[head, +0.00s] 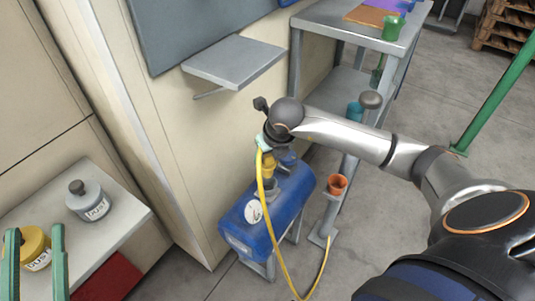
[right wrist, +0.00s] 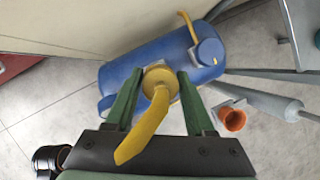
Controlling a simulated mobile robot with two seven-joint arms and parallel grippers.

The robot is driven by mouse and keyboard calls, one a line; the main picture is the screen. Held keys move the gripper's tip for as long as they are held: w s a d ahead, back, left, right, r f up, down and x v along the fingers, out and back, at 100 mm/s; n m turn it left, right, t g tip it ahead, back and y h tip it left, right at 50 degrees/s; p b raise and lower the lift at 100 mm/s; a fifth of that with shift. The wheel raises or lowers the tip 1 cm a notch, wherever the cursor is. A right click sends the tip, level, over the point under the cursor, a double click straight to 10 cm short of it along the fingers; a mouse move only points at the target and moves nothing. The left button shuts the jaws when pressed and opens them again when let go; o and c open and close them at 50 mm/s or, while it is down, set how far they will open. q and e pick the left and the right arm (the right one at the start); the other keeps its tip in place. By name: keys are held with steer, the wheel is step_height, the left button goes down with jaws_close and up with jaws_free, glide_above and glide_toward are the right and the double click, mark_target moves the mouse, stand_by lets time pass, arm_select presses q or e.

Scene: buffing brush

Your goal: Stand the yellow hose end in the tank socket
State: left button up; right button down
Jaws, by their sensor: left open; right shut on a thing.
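My right gripper (right wrist: 158,92) is shut on the yellow hose end (right wrist: 159,80), which has a round flange. It is over the top of the blue tank (head: 290,207), which also shows in the right wrist view (right wrist: 120,72). In the head view the hose end (head: 268,168) looks about upright. The tank socket is hidden beneath it, so I cannot tell whether the end is in it or above it. The yellow hose (head: 266,215) hangs down the tank's front to the floor. My left gripper (head: 34,250) is open at the lower left.
A yellow canister (head: 36,243) shows between my left fingers, and a grey canister (head: 88,201) stands on the bench (head: 118,222). An orange cup (head: 337,185) sits on a post right of the tank. A grey shelf (head: 235,60) juts out above.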

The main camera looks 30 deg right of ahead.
mark_target(268, 164)
steer(key=shift+f+b, duration=0.4)
steer(key=shift+f, duration=0.2)
arm_select(q)
steer(key=s+r+m+h, duration=0.3)
steer(key=s+r+h, duration=0.1)
steer(key=r, duration=0.1)
steer(key=shift+d+r+m+t+h, duration=0.3)
steer(key=shift+r+m+t+h, duration=0.1)
arm_select(e)
steer(key=shift+f, duration=0.3)
arm_select(q)
steer(key=shift+f, duration=0.1)
steer(key=shift+b, duration=0.3)
arm_select(e)
steer(key=shift+f+b, duration=0.6)
steer(key=shift+f, duration=0.1)
arm_select(q)
steer(key=shift+f, duration=0.7)
steer(key=shift+f+b, duration=0.8)
steer(key=shift+b, duration=0.05)
arm_select(e)
steer(key=shift+f, duration=0.95)
